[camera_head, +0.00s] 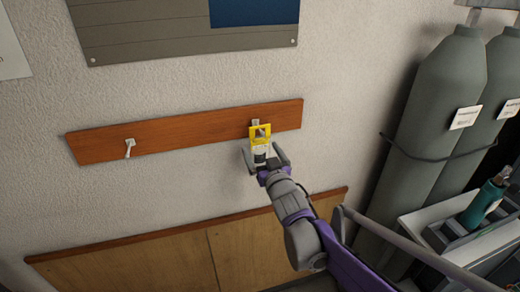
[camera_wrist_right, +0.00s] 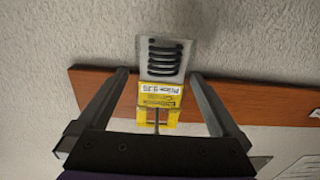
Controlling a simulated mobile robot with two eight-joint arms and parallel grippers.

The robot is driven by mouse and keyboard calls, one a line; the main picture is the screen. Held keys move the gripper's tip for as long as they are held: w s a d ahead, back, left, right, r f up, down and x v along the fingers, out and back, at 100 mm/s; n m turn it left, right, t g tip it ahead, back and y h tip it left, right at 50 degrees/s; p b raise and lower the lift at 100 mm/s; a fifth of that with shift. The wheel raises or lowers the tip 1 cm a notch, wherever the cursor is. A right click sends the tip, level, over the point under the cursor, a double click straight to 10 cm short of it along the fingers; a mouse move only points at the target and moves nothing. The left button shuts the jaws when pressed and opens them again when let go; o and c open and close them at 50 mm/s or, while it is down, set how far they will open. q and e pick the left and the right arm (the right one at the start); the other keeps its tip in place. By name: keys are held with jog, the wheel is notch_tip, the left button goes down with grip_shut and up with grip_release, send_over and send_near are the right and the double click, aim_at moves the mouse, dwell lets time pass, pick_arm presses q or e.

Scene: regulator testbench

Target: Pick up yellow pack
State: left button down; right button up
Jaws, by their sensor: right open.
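The yellow pack (camera_head: 260,134) hangs from a hook on the wooden wall rail, with a pale lower part below its yellow top. In the right wrist view the pack (camera_wrist_right: 158,104) lies between the two fingers, with a grey end bearing dark slots and a yellow end with a white label. My right gripper (camera_head: 264,155) is at the pack's lower part, with one finger on each side. It is open, and gaps show between the fingers and the pack in the wrist view. My left gripper is not in view.
The wooden rail (camera_head: 200,127) runs along the wall, with a second hook (camera_head: 129,148) at left holding nothing. A grey board (camera_head: 150,42) is above. Large gas cylinders (camera_head: 435,120) and a tray with a green bottle (camera_head: 482,205) stand at right.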

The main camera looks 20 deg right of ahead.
aim_at(257, 143)
jog(key=w, duration=0.4)
jog(key=shift+w+a+p, duration=0.15)
jog(key=shift+w+p, duration=0.05)
jog(key=shift+p, duration=0.1)
jog(key=shift+s, duration=0.2)
jog(key=c, duration=1.3)
jog(key=shift+r, duration=0.15)
